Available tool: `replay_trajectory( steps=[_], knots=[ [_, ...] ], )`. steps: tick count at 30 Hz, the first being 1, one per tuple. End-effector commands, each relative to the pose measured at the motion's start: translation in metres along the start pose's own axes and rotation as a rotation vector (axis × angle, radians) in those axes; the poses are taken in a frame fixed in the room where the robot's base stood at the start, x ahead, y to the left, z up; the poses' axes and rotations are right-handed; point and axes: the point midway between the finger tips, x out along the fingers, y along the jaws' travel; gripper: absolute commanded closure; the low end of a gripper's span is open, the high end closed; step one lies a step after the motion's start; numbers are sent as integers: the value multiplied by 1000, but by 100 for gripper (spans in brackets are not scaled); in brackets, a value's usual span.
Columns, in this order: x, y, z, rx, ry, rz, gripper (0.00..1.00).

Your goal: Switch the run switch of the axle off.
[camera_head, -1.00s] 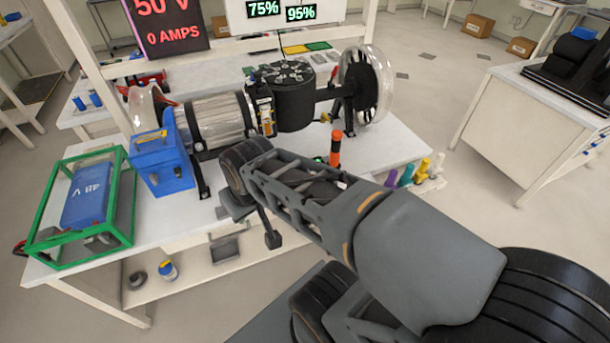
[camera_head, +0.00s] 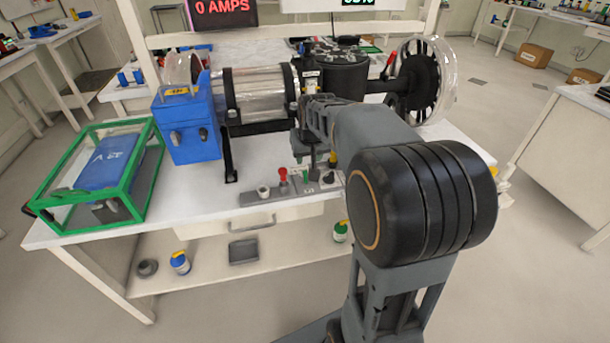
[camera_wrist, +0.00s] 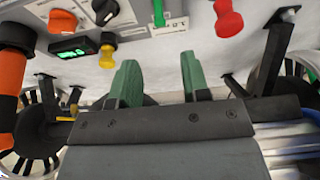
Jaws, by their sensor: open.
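The axle rig stands on the white bench, with a clear cylinder (camera_head: 262,95), a black drum (camera_head: 334,75) and a spoked wheel (camera_head: 420,85). A grey control strip (camera_head: 262,196) lies in front of it, with a red knob (camera_head: 283,174). In the wrist view the panel (camera_wrist: 135,32) shows a green lever (camera_wrist: 158,12) by a small white label, a red knob (camera_wrist: 229,18), a black knob (camera_wrist: 104,10) and an orange knob (camera_wrist: 62,21). I cannot read which is the run switch. My gripper (camera_wrist: 159,77) is open and empty, its green fingers apart from the controls.
A blue box (camera_head: 187,128) stands left of the cylinder. A green frame (camera_head: 60,205) around a blue block is at the bench's left end. An orange post (camera_wrist: 12,80) stands close beside my gripper. A lower shelf (camera_head: 210,270) holds small items.

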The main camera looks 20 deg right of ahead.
Motion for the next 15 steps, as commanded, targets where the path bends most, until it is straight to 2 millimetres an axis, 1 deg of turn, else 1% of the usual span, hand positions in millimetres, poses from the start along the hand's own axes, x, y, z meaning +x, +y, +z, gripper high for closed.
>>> replay_trajectory(
  steps=[1,6,12,15],
  knots=[
    [13,0,2,0,-5,0,57],
    [46,0,2,0,-5,0,57],
    [76,0,2,-1,-4,-1,57],
    [86,-1,1,-1,-3,-1,57]
  ],
)
